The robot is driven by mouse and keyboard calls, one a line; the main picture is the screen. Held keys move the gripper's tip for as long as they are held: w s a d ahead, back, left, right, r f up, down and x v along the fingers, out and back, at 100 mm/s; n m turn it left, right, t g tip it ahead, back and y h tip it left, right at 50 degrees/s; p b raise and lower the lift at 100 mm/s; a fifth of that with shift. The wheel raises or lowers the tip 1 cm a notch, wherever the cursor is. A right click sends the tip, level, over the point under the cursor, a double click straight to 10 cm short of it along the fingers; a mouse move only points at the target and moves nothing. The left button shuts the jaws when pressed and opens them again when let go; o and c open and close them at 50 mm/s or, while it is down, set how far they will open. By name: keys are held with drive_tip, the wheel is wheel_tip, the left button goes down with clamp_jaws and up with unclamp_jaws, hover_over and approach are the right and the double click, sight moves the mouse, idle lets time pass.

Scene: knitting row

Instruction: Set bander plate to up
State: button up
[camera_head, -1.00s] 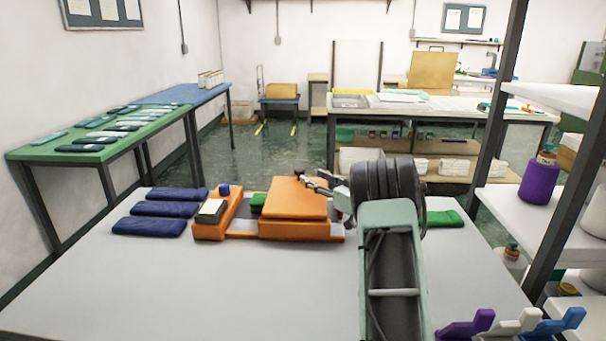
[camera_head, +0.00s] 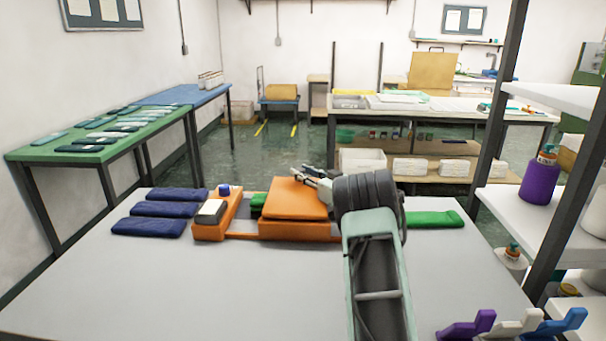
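The orange bander machine sits on the grey table, with a long low base (camera_head: 213,230) at the left and an orange block at the right. The orange plate (camera_head: 296,199) lies on top of that block and looks nearly flat. My gripper (camera_head: 308,173) is just above the plate's far right edge, with its fingers pointing left. I cannot tell whether it touches the plate or whether its fingers are apart. My wrist and forearm hide the area right of the machine.
Several dark blue folded items (camera_head: 170,209) lie left of the machine. A green folded item (camera_head: 436,219) lies at the right. Purple, white and blue holders (camera_head: 470,325) stand at the front right. A shelf post (camera_head: 500,110) rises at the right. The front table area is clear.

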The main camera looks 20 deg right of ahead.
clamp_jaws()
